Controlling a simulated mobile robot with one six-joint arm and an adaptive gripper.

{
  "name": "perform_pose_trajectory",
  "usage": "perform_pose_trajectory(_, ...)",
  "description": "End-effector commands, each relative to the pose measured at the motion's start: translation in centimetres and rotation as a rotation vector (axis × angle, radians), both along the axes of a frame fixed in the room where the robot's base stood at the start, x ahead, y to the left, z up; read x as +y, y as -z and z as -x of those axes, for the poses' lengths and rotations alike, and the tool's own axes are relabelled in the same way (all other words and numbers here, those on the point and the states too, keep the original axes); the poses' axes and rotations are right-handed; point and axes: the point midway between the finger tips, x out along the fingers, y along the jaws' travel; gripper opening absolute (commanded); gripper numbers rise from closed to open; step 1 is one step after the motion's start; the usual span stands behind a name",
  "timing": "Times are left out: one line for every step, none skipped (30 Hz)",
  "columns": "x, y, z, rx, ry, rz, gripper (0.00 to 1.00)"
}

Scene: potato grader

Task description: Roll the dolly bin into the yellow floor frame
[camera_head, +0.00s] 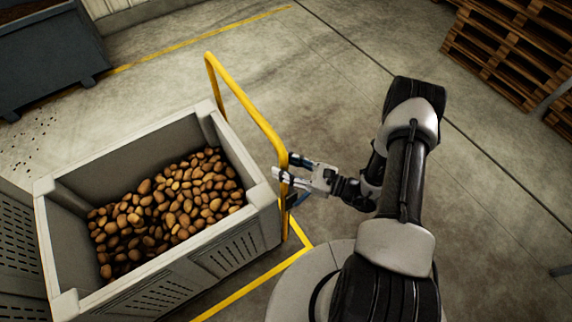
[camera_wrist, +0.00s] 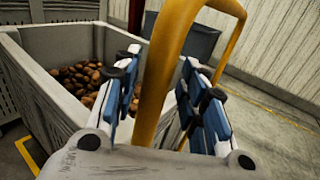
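The dolly bin (camera_head: 160,272) is a grey, slatted box part-filled with potatoes, at the left of the head view. Its yellow handle (camera_head: 246,108) rises on its right end. My gripper (camera_head: 284,176) is at the handle's near upright. In the wrist view the handle (camera_wrist: 160,85) passes between my two blue-padded fingers (camera_wrist: 165,100), which stand apart with a gap showing beside it. Yellow floor lines (camera_head: 255,284) form a corner just beyond the bin's near right end. The bin hides the rest, so I cannot tell how fully it lies inside them.
A dark grey container (camera_head: 45,55) stands at the upper left, beside a long yellow floor line (camera_head: 190,44). A grey slatted crate (camera_head: 17,240) is close to the bin's left. Wooden pallets (camera_head: 512,45) are stacked at the upper right. The floor at centre and right is clear.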

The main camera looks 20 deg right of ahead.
Motion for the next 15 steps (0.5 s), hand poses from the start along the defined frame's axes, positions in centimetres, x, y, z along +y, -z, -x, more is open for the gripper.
perform_pose_trajectory(0.0,0.0,0.0,-0.001,0.001,0.001,0.43)
perform_pose_trajectory(-0.1,0.0,-0.1,-0.001,0.002,0.001,0.43)
perform_pose_trajectory(-0.1,0.0,-0.1,-0.001,0.002,0.001,0.43)
perform_pose_trajectory(-0.1,0.0,-0.1,-0.001,0.002,0.001,0.43)
perform_pose_trajectory(-0.1,0.0,-0.1,-0.002,0.003,0.001,0.43)
perform_pose_trajectory(-0.1,0.0,-0.1,-0.002,0.003,0.001,0.43)
perform_pose_trajectory(-0.1,0.0,-0.1,-0.002,0.003,0.001,0.43)
perform_pose_trajectory(-0.1,0.0,-0.1,-0.002,0.003,0.001,0.43)
perform_pose_trajectory(-0.2,0.0,-0.1,-0.002,0.004,0.001,0.43)
perform_pose_trajectory(-0.3,0.0,0.0,-0.002,0.005,0.001,0.43)
perform_pose_trajectory(-0.4,0.0,0.0,-0.002,0.005,0.001,0.43)
perform_pose_trajectory(-0.7,0.0,0.2,-0.002,0.007,0.001,0.43)
perform_pose_trajectory(-1.0,0.0,0.4,-0.002,0.008,0.001,0.43)
perform_pose_trajectory(-1.3,0.0,0.6,-0.002,0.009,0.001,0.43)
perform_pose_trajectory(-1.8,0.0,1.0,-0.002,0.010,0.001,0.43)
